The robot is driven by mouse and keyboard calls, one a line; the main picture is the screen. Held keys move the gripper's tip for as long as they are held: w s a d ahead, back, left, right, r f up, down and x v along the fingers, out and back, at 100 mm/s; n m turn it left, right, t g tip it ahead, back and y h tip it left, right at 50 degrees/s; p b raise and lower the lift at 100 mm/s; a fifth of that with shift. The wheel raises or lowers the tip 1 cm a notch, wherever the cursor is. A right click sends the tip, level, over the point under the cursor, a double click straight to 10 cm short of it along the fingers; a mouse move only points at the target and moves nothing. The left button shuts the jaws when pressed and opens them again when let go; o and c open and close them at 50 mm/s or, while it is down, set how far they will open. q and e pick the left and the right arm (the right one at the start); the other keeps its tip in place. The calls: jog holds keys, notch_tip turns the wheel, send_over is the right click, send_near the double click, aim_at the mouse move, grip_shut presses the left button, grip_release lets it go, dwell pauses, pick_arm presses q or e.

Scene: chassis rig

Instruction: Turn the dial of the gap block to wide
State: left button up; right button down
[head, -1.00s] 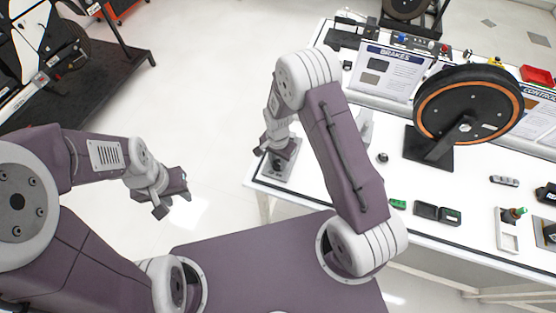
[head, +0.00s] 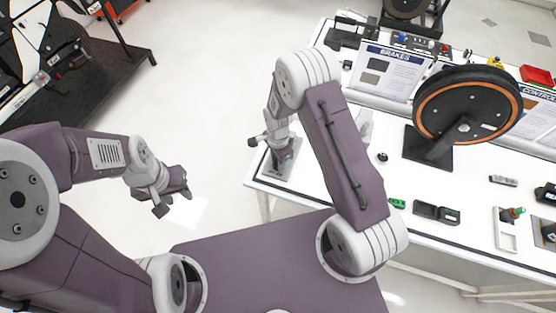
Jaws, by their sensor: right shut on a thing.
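The gap block (head: 291,169) is a grey plate-like piece at the left corner of the white table. My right gripper (head: 276,153) points down over it and is shut on its dark dial. The gripper hides most of the dial, so its setting cannot be read. My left gripper (head: 174,202) is open and empty, out over the floor left of the table.
A black wheel with an orange ring (head: 468,105) stands on the table on a dark base. A small dark knob (head: 382,157), an open black case (head: 437,213) and a green piece (head: 397,203) lie nearby. A brakes board (head: 386,72) stands behind.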

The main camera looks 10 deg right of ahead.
jog(key=c, duration=1.1)
grip_release()
jog(key=shift+o, duration=0.2)
notch_tip(320, 180, up, 9)
jog(key=shift+r, duration=0.1)
